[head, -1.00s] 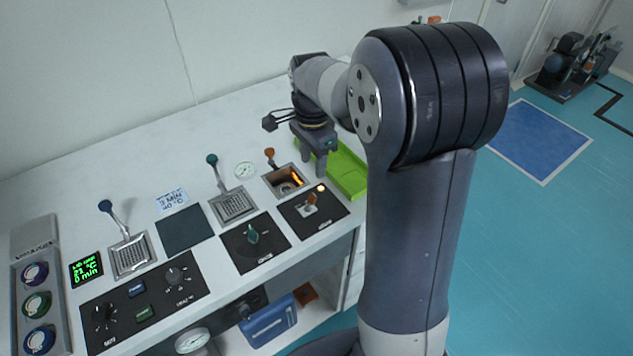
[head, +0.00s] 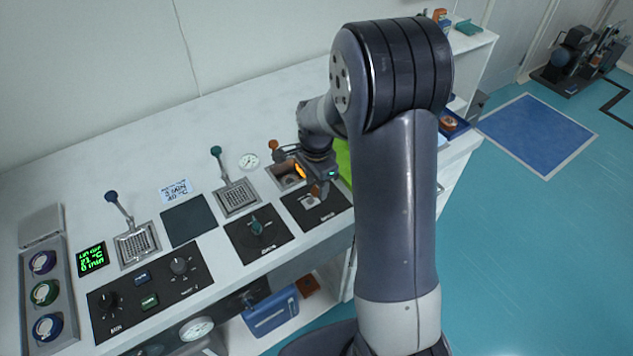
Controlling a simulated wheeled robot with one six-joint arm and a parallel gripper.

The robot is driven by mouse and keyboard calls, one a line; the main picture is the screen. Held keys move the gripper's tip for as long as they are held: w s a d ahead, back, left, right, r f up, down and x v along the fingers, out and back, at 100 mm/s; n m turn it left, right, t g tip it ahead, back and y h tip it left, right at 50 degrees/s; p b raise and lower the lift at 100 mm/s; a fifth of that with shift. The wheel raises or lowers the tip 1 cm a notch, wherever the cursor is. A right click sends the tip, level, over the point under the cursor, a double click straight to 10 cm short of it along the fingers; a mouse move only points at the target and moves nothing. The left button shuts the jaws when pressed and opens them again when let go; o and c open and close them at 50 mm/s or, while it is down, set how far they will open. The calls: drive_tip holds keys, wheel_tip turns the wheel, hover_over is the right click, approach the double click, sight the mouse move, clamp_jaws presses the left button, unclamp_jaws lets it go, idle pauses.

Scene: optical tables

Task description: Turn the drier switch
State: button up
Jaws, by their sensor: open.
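Several dark switch panels lie along the front of the white bench; their labels are too small to read, so I cannot tell by name which is the drier's. The rightmost panel (head: 301,216) sits in front of a metal-framed opening with an orange glow. My gripper (head: 319,191) is open and points down over this panel. Its fingers are at the panel's orange knob, which they mostly hide; I cannot tell whether they touch it. The wide left panel (head: 205,276) has two black knobs.
Upright levers with a blue (head: 111,197), a teal (head: 215,151) and an orange (head: 272,146) ball stand behind the panels. A green tray (head: 343,158) lies just behind my gripper, partly hidden by my arm. The bench's back area is clear.

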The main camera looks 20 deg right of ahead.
drive_tip(key=shift+c, duration=0.3)
clamp_jaws()
